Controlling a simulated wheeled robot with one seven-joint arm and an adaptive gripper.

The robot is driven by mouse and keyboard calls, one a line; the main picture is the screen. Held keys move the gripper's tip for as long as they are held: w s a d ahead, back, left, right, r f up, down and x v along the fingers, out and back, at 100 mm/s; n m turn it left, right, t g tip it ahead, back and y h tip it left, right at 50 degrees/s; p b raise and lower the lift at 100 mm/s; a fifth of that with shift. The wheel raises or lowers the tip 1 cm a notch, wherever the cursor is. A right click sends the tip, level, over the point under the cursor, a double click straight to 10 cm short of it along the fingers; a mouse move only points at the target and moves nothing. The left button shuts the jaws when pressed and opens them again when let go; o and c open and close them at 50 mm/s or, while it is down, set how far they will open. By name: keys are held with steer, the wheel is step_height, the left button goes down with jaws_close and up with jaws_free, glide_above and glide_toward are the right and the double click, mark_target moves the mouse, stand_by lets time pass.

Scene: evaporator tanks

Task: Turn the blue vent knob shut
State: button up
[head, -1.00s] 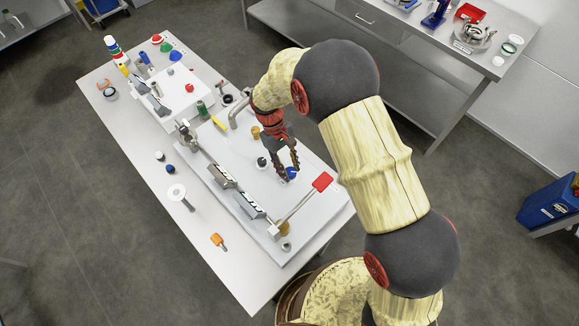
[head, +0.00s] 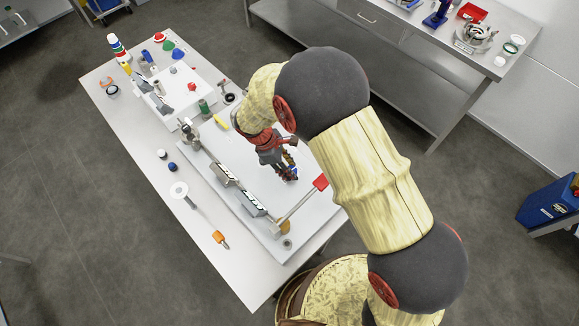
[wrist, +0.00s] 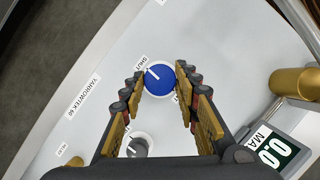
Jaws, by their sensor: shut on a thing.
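The blue vent knob (wrist: 160,78) sits on the white panel in the wrist view, with a white pointer line on its face. The line points up and left, toward a printed label that seems to read SHUT. My gripper (wrist: 159,82) has its fingertips on the left and right sides of the knob and is shut on it. In the head view my gripper (head: 288,176) reaches down to the panel, and its fingers mostly hide the knob.
A grey knob (wrist: 138,146) lies below the blue one, partly behind my gripper. A brass fitting (wrist: 296,83) and a digital display (wrist: 272,152) are at right. A red-handled lever (head: 320,182) stands close to my gripper in the head view.

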steer(key=shift+n, duration=0.4)
steer(key=o, duration=1.2)
steer(key=shift+c, duration=0.2)
steer(key=v, duration=1.2)
steer(key=shift+s, duration=0.15)
